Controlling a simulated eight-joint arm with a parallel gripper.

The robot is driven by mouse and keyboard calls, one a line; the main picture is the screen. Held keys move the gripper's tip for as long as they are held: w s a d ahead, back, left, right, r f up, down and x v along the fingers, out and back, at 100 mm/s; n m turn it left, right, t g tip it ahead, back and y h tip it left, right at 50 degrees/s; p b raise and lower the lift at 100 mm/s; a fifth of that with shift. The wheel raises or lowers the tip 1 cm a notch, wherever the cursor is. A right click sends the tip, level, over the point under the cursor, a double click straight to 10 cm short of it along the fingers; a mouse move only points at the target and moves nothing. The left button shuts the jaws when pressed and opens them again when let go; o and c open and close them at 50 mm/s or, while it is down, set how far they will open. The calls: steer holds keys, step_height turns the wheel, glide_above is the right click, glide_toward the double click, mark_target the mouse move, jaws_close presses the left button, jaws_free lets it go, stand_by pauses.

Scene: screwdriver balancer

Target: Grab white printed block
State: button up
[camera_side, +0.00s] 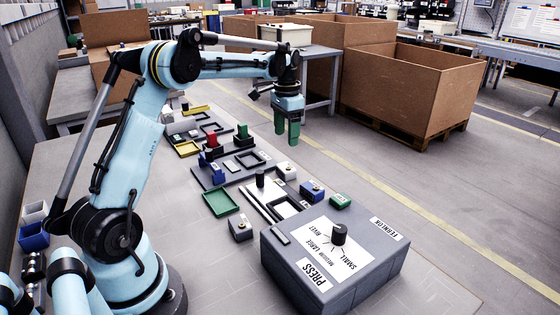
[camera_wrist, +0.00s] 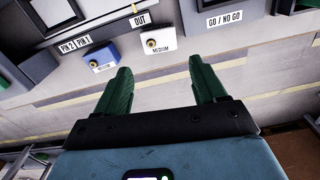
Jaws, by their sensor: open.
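The white printed block (camera_wrist: 158,43) shows in the wrist view, just beyond and between my fingertips, with a brass knob and a "MEDIUM" label on its face. In the side view, a small white block (camera_side: 287,173), likely the same one, sits on the table edge side of the fixtures. My gripper (camera_side: 287,134) has green fingers pointing down, raised above and behind this block in the side view. In the wrist view my gripper (camera_wrist: 160,66) is open, with nothing between its fingers.
A blue block (camera_wrist: 101,56), also marked "MEDIUM", lies left of the white one. In the side view a blue block (camera_side: 312,190) and a green block (camera_side: 340,201) stand nearby. A grey press box (camera_side: 380,265) fills the front. Cardboard crates (camera_side: 430,90) stand behind, off the table.

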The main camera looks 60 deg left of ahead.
mark_target(287, 167)
step_height(287, 167, down, 11)
steer(key=shift+w+d+r, duration=0.1)
steer(key=shift+w+r, duration=0.05)
steer(key=shift+r, duration=0.05)
stand_by(0.4)
steer(key=shift+c, duration=0.4)
steer(key=c, duration=0.6)
steer(key=shift+c, duration=0.3)
steer(key=shift+r, duration=0.1)
